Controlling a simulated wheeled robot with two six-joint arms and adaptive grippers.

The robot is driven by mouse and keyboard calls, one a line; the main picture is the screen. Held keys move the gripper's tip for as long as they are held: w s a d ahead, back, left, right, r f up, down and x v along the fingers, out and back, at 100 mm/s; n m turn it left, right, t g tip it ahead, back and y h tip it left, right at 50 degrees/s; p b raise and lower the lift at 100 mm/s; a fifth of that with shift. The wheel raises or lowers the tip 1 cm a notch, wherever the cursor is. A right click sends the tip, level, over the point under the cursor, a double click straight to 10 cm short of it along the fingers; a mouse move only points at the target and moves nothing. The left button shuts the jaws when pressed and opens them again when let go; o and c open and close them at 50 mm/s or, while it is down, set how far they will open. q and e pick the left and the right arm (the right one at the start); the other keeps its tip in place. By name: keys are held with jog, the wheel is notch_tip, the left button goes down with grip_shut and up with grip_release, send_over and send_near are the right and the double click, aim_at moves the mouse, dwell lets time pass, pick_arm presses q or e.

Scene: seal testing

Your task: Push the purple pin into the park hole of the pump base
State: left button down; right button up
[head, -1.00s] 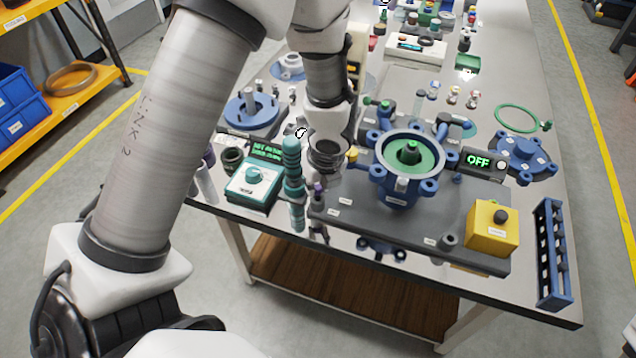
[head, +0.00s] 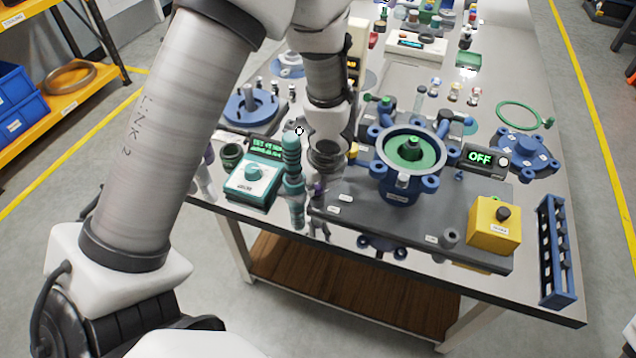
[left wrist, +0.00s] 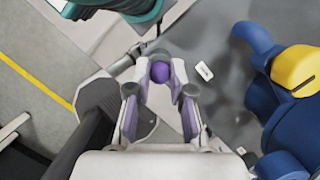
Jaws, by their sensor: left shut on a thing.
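The purple pin shows as a round purple head (left wrist: 160,72) in the left wrist view, between the fingertips of my left gripper (left wrist: 161,78). My left gripper is shut on it. In the head view my left gripper (head: 318,192) is small and partly hidden below the wrist, at the left end of the grey pump base (head: 385,222). The pump base carries a blue ring-shaped housing (head: 402,188) with a green inside. The pin's lower end and the park hole are hidden, so I cannot tell whether the pin is in the hole. My right gripper is not in view.
A teal control box (head: 254,178) and a teal ribbed column (head: 293,175) stand close left of my gripper. A yellow box (head: 494,226) sits on the base's right end. A blue rack (head: 556,250) stands at the table's right edge.

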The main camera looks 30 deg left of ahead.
pick_arm(q)
jog(key=shift+f+b, duration=0.4)
jog(key=shift+f, duration=0.05)
jog(key=c, duration=1)
grip_release()
jog(key=shift+r, duration=0.1)
jog(key=shift+o, duration=0.2)
jog(key=shift+r, duration=0.1)
notch_tip(320, 180, up, 9)
jog(key=p, duration=0.9)
